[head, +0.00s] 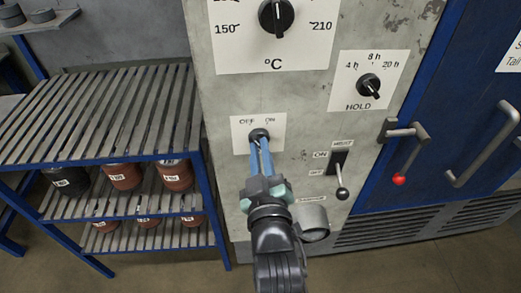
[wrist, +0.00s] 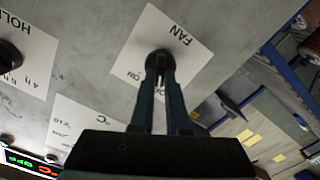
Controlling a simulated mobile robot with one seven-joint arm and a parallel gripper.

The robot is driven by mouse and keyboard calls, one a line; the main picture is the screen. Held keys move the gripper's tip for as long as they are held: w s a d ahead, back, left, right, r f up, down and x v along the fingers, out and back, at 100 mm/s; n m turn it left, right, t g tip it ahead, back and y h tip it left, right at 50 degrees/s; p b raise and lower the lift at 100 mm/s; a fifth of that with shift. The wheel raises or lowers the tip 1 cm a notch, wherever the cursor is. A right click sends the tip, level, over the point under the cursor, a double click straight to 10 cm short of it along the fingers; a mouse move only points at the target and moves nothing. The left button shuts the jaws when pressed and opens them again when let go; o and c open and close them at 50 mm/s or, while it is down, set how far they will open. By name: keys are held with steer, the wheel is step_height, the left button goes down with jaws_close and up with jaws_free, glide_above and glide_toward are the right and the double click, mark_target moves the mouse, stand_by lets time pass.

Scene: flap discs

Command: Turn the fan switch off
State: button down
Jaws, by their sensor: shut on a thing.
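The fan switch is a small black rotary knob (head: 259,134) on a white plate (head: 243,143) marked OFF at left and ON at right, on the grey panel. In the wrist view its plate reads FAN, upside down, and the knob (wrist: 158,54) shows at the fingertips. My gripper (head: 262,145) has its blue fingers closed on the knob, reaching up from below. In the wrist view the gripper (wrist: 161,70) covers much of the knob and part of the OFF and ON marks. Which mark the knob points to I cannot tell.
A temperature dial (head: 276,16) and a HOLD dial (head: 368,86) sit above. An ON/OFF lever (head: 341,180) with a black ball is at right, handle down. A round metal port (head: 312,222) is close beside my gripper. Slatted shelves (head: 110,110) with cans stand left; a blue door (head: 440,110) is right.

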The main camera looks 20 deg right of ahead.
steer(key=shift+r, duration=0.1)
stand_by(0.4)
steer(key=c, duration=0.9)
jaws_free()
steer(key=shift+s+a, duration=0.15)
steer(key=shift+s, duration=0.35)
steer(key=b+v, duration=0.2)
steer(key=v, duration=1)
